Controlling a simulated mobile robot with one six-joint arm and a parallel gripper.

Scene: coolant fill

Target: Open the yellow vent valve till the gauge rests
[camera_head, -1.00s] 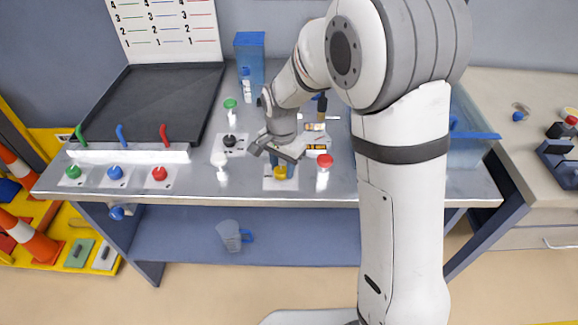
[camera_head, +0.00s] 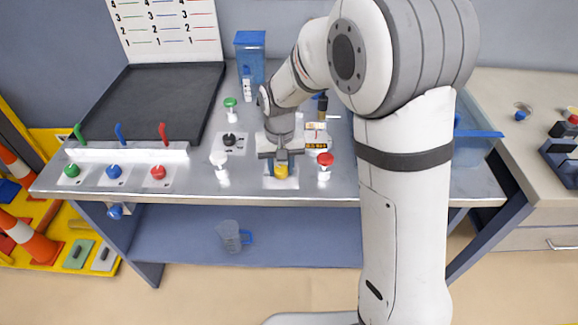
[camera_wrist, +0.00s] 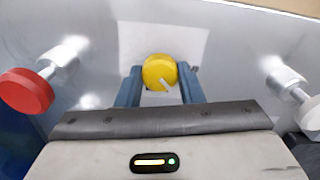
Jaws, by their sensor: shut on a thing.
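The yellow vent valve (camera_head: 281,171) is a round knob on a pale plate at the bench's front edge.
A red-capped fitting (camera_head: 325,163) stands close right of my gripper and a white-capped one (camera_head: 220,163) to the left. A black knob (camera_head: 230,139) and a green-capped fitting (camera_head: 230,103) are behind. Red, blue and green knobs line the bench's left front.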

